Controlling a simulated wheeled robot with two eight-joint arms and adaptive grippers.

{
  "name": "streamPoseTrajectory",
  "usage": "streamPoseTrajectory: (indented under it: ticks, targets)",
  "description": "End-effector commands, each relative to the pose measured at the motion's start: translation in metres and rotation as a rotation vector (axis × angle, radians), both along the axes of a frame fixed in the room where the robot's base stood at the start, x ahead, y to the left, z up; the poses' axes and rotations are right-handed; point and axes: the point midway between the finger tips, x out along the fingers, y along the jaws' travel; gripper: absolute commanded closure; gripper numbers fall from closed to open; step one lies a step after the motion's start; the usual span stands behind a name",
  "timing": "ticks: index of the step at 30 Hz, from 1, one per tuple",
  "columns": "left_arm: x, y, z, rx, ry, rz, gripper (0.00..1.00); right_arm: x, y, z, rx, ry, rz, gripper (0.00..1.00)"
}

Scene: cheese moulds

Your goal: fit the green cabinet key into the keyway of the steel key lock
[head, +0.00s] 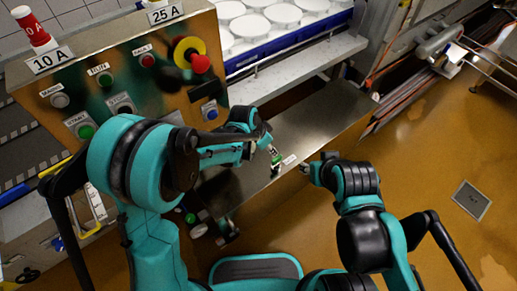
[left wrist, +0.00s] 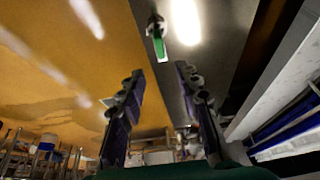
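I cannot make out the steel key lock for certain.
A control panel (head: 105,85) with buttons and a red knob (head: 200,63) on yellow stands at the left. Red fuse-like pieces (head: 32,28) stand on top. A blue crate (head: 290,45) of white moulds is behind the shelf.

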Motion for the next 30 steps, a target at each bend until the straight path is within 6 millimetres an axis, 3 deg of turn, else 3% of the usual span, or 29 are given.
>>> streamPoseTrajectory:
  ticks: [6,10,14,18,21,27,30]
  targets:
    - [-0.001,0.003,0.004,0.000,-0.001,0.008,0.66,0.000,0.000,0.000,0.000,0.000,0.000,0.60]
    - [-0.005,0.025,0.028,-0.001,-0.012,0.079,0.66,0.000,0.000,0.000,0.000,0.000,0.000,0.60]
    - [-0.019,0.069,0.071,-0.008,-0.036,0.230,0.66,0.000,0.000,0.000,0.000,0.000,0.000,0.60]
    - [-0.048,0.122,0.113,-0.024,-0.070,0.420,0.66,0.000,0.000,0.000,0.000,0.000,0.000,0.60]
    - [-0.073,0.158,0.134,-0.039,-0.097,0.553,0.66,0.000,0.000,0.000,0.000,0.000,0.000,0.60]
    - [-0.128,0.215,0.153,-0.074,-0.154,0.796,0.66,0.000,0.000,0.000,0.000,0.000,0.000,0.60]
    - [-0.149,0.234,0.153,-0.090,-0.178,0.885,0.66,0.000,0.000,0.000,0.000,0.000,0.000,0.60]
